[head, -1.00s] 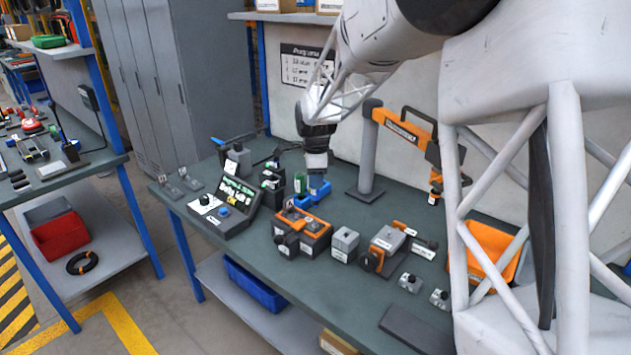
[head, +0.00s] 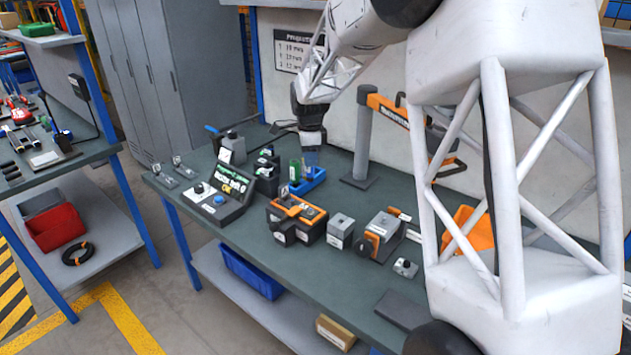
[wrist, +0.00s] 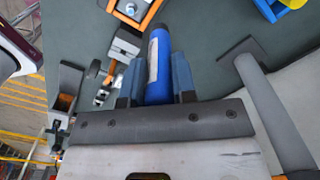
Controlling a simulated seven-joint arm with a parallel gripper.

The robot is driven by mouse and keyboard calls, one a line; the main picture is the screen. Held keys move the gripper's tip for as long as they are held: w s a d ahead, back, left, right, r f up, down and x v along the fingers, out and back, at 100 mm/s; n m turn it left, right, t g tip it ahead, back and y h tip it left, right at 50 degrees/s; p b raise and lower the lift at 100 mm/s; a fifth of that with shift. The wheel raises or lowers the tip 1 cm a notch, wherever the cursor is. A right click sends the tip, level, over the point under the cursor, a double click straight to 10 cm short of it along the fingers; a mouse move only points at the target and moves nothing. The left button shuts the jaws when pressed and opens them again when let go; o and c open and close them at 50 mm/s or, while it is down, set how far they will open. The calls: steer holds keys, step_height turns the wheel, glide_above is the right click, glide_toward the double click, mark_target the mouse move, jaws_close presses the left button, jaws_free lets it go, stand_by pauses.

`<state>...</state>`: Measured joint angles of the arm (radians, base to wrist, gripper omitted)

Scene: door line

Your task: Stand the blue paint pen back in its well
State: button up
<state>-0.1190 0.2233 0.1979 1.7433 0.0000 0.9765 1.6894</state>
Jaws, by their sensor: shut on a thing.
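My gripper (wrist: 157,78) is shut on the blue paint pen (wrist: 159,50), which lies between its two fingers and sticks out past their tips in the wrist view. In the head view my gripper (head: 311,148) points down just above a blue holder (head: 314,184) on the bench. The pen cannot be made out there. A green pen-like item (head: 295,171) stands at the left of the holder. Part of the blue holder (wrist: 267,10), with something yellow in it, shows at the top right of the wrist view. I cannot make out an empty well.
A black-and-orange fixture (head: 297,219), grey blocks (head: 341,225) and a sloped control box (head: 222,195) stand close by on the green bench (head: 262,255). A grey post with an orange arm (head: 362,135) rises behind and to the right of the holder.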

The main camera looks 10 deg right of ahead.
steer(key=w+d+f, duration=0.2)
steer(key=w, duration=1)
steer(key=w+d+f, duration=0.2)
steer(key=w, duration=1)
steer(key=shift+w+d+f, duration=0.2)
steer(key=shift+d+f, duration=0.05)
steer(key=shift+d, duration=0.05)
step_height(320, 180, down, 6)
steer(key=shift+f, duration=0.2)
steer(key=shift+f, duration=1.8)
steer(key=shift+f, duration=0.1)
